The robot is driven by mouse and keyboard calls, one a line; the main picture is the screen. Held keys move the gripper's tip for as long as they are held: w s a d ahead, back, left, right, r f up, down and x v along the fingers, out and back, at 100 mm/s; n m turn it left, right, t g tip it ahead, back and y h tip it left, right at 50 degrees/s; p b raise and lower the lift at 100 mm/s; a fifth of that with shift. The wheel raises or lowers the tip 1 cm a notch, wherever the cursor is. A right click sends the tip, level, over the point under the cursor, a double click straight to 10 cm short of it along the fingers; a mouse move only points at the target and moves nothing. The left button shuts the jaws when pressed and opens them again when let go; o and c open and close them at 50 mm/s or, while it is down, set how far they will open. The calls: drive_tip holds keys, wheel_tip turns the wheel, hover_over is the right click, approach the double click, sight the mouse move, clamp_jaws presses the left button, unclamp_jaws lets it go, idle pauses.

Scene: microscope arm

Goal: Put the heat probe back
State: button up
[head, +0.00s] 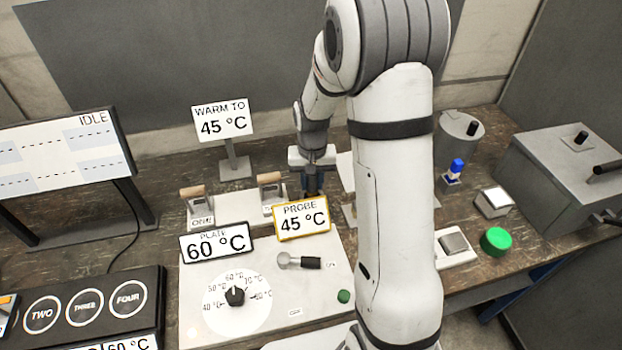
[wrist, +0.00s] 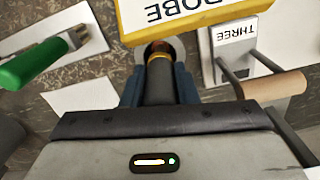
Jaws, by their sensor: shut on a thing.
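My gripper (head: 313,188) points down behind the yellow-framed probe sign (head: 302,219), which reads 45 °C. In the wrist view my blue-grey fingers (wrist: 159,90) are shut on the heat probe (wrist: 158,62), a dark rod with a yellow-orange band. Its far end lies near a pale round rim (wrist: 174,46); I cannot tell whether it sits inside it or above it. In the head view the probe is mostly hidden by the sign and my arm. The sign also shows upside down at the top of the wrist view (wrist: 190,14).
The heating plate unit (head: 335,268) has a black dial (head: 235,295) and a 60 °C sign (head: 216,243). Wooden-handled pieces (head: 193,193) stand behind it. A "WARM TO 45 °C" sign (head: 223,119) stands further back. A green-handled tool (wrist: 34,64) lies left in the wrist view.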

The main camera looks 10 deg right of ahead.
drive_tip(key=o, duration=1)
drive_tip(key=shift+f, duration=0.1)
wheel_tip(320, 180, up, 12)
drive_tip(key=shift+f+b, duration=0.1)
drive_tip(key=shift+b, duration=0.85)
drive_tip(key=shift+s+r, duration=0.2)
drive_tip(key=shift+r, duration=0.2)
drive_tip(key=s+r+t, duration=0.1)
drive_tip(key=s, duration=0.6)
drive_tip(key=s+r+n+t, duration=0.1)
drive_tip(key=s+r, duration=0.1)
drive_tip(key=s, duration=0.5)
drive_tip(key=s+r+n+t, duration=0.1)
drive_tip(key=s, duration=0.6)
drive_tip(key=shift+s+a+r+t, duration=0.2)
drive_tip(key=shift+s+r+t, duration=0.1)
drive_tip(key=shift+r, duration=0.1)
